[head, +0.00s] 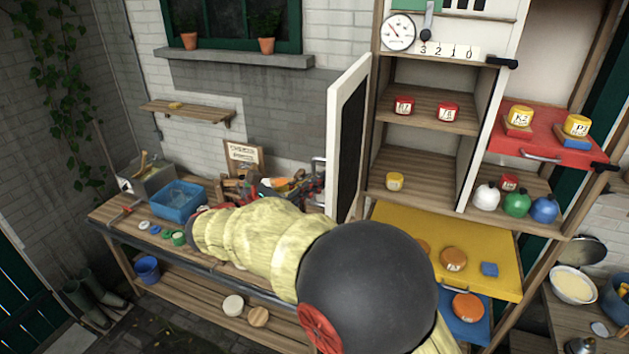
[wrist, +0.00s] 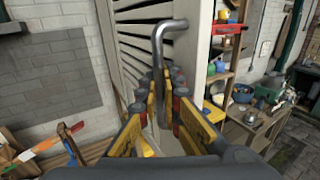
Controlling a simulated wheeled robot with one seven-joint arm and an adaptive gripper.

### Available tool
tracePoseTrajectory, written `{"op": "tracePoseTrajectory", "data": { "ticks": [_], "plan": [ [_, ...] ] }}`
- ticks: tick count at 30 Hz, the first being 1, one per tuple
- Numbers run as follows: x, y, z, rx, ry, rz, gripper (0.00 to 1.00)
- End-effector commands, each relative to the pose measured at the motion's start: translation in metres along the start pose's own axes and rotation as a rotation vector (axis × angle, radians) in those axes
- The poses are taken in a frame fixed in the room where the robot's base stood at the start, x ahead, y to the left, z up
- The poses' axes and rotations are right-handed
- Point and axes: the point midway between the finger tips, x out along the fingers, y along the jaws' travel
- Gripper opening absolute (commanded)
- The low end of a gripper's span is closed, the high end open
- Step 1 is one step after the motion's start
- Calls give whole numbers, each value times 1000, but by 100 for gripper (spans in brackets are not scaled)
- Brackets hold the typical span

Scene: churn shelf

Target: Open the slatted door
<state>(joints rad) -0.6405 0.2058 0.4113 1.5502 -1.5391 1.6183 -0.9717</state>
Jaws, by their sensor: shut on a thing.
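The slatted door stands swung out from the tall cabinet. In the head view its dark inner panel in a white frame (head: 347,142) faces me, at the cabinet's left side. In the wrist view its white slatted outer face (wrist: 135,45) shows at the upper middle. A bent grey metal handle (wrist: 160,45) sticks out from that face. My gripper (wrist: 161,92) has its yellow fingers with dark, red-marked tips closed around the lower part of the handle. In the head view my padded arm and the clutter behind it make the gripper hard to make out.
Cabinet shelves (head: 425,175) hold red and yellow jars. A red drawer (head: 545,152) and a yellow board (head: 500,262) jut out at right. The workbench (head: 120,230) below my arm carries a blue bin (head: 178,200) and clutter. A wall shelf (head: 190,112) is at left.

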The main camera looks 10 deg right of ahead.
Motion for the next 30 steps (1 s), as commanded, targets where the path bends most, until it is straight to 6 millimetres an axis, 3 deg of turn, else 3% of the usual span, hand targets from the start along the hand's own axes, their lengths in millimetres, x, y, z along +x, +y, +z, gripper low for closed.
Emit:
{"op": "tracePoseTrajectory", "data": {
  "ticks": [5, 6, 9, 20, 23, 30],
  "plan": [
    [0, 0, -1, -3, 1, 0, 0],
    [0, 0, -1, -3, 1, 0, 8],
    [0, 0, -1, -2, 1, 0, 14],
    [-3, 0, 0, 0, 1, 1, 15],
    [-13, 1, 0, 0, 1, 2, 15],
    [-60, 1, -1, -2, 1, 5, 15]
  ]
}}
